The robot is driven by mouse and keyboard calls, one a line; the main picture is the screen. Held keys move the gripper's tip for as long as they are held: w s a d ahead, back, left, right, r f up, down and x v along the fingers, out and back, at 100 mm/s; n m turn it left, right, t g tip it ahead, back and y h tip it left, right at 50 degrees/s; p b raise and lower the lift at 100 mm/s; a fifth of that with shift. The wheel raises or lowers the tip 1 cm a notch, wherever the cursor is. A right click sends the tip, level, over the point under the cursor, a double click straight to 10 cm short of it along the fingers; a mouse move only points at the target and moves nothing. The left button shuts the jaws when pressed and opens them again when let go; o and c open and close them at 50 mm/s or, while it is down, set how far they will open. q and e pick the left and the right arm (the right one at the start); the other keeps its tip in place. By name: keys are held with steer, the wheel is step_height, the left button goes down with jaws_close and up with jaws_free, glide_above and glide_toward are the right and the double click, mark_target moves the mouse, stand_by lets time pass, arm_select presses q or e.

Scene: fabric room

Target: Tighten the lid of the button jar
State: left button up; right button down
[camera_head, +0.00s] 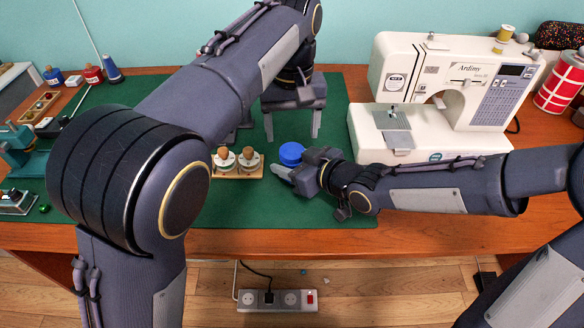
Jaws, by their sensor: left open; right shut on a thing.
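The button jar shows as a round blue lid (291,152) on the green mat (225,215). Its body is mostly hidden behind my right gripper. My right gripper (286,166) comes in low from the right and is shut on the button jar below the lid. My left gripper (292,134) points down behind and above the jar, its two fingers spread wide apart and empty. Its fingers look clear of the lid. From this view I cannot tell how far the lid is screwed on.
A wooden rack (237,170) with cork-topped bottles stands just left of the jar. A white sewing machine (440,95) stands at the right behind my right forearm. Spools and small bottles (93,75) sit at the back left. The mat's front is clear.

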mark_target(292, 151)
arm_select(q)
steer(key=shift+c, duration=0.3)
steer(key=shift+r+n, duration=1.6)
steer(key=shift+r, duration=0.2)
steer(key=shift+f, duration=4.05)
